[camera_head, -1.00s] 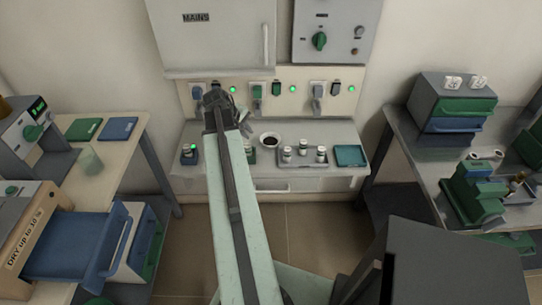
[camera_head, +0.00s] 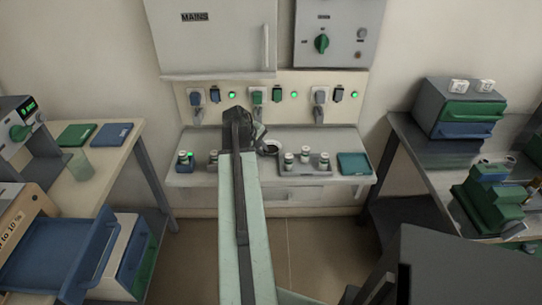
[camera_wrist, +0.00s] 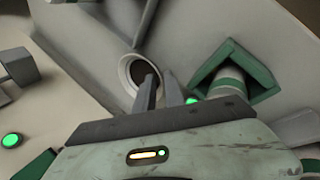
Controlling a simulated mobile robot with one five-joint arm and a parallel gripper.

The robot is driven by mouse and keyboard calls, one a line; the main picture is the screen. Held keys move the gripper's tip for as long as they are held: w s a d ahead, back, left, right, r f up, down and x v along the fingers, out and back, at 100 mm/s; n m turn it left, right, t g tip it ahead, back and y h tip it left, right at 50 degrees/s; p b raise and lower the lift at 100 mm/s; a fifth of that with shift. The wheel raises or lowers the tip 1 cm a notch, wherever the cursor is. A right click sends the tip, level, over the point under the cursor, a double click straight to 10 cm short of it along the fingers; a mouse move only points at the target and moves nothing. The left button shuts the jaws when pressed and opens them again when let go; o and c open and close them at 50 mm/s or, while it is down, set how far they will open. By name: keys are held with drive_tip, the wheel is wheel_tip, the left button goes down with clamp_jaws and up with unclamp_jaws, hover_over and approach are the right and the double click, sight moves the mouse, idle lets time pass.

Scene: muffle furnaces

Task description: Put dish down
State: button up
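My gripper (camera_head: 261,136) is down at the dish. In the wrist view its two fingers (camera_wrist: 160,75) stand apart with a gap between them. One fingertip overlaps the dish's dark inside and the other is just outside its rim. I cannot tell whether either finger touches the rim.
A tray (camera_head: 303,170) with several small jars stands right of the dish, with a teal square mat (camera_head: 353,163) beyond. A green holder with a pale cylinder (camera_wrist: 235,78) is close to my fingers. A blue base with a green lamp (camera_head: 184,160) stands at bench left.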

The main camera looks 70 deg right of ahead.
clamp_jaws()
idle(1.5)
